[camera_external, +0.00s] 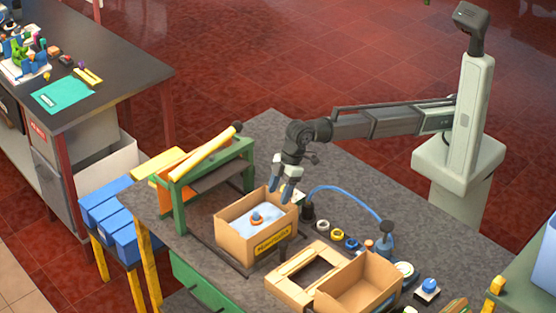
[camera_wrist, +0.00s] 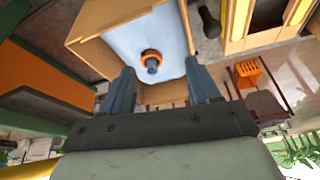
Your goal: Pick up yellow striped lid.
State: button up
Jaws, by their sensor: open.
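No lid with clear yellow stripes can be made out; the small round parts are too small to tell. The ring and knob also show in the wrist view (camera_wrist: 152,57), between my fingers in the picture. My gripper (camera_external: 287,188) points down above the box's back right side. In the wrist view my gripper (camera_wrist: 162,88) is open and empty.
A green frame with a yellow bar (camera_external: 210,152) stands left of the box. An open cardboard tray (camera_external: 358,287) and a wooden frame (camera_external: 290,283) lie in front. A blue hose (camera_external: 345,189) arches right of my gripper. Bare bench shows behind the box.

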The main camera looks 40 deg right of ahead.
jog(key=s+a+n+h, duration=0.2)
jog(key=s+a+h, duration=0.35)
jog(key=s, duration=0.95)
jog(key=y, duration=0.1)
send_over(297, 261)
jog(key=shift+g, duration=0.3)
jog(key=f, duration=0.8)
jog(key=shift+s+d+f, duration=0.1)
jog(key=shift+s+f, duration=0.1)
jog(key=shift+f, duration=0.1)
jog(key=shift+w+f, duration=0.2)
jog(key=shift+f, duration=2.75)
jog(key=shift+c, duration=0.3)
jog(key=c, duration=0.6)
